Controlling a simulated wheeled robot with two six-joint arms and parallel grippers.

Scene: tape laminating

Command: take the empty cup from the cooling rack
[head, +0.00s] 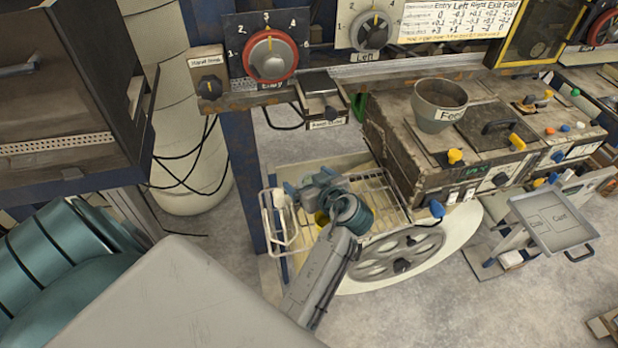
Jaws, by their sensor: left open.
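The wire cooling rack (382,190) sits in a pale tray low in the middle of the head view. My left arm reaches up to it from below, and my left gripper (294,192) is over the rack's left part, pointing left. The gripper is open. A small white rounded piece (279,198) shows just left of the fingertips; I cannot tell whether it is the cup. A small yellow piece (321,218) shows below the gripper, partly hidden by my wrist. No cup on the rack can be clearly made out. My right gripper is not in view.
A white wire frame (280,236) stands at the rack's left side, close to the gripper. A grey-green hopper (440,106) marked "Feed" stands on the machine to the right. A handwheel (398,255) is right of my forearm. A blue post (243,165) rises on the left.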

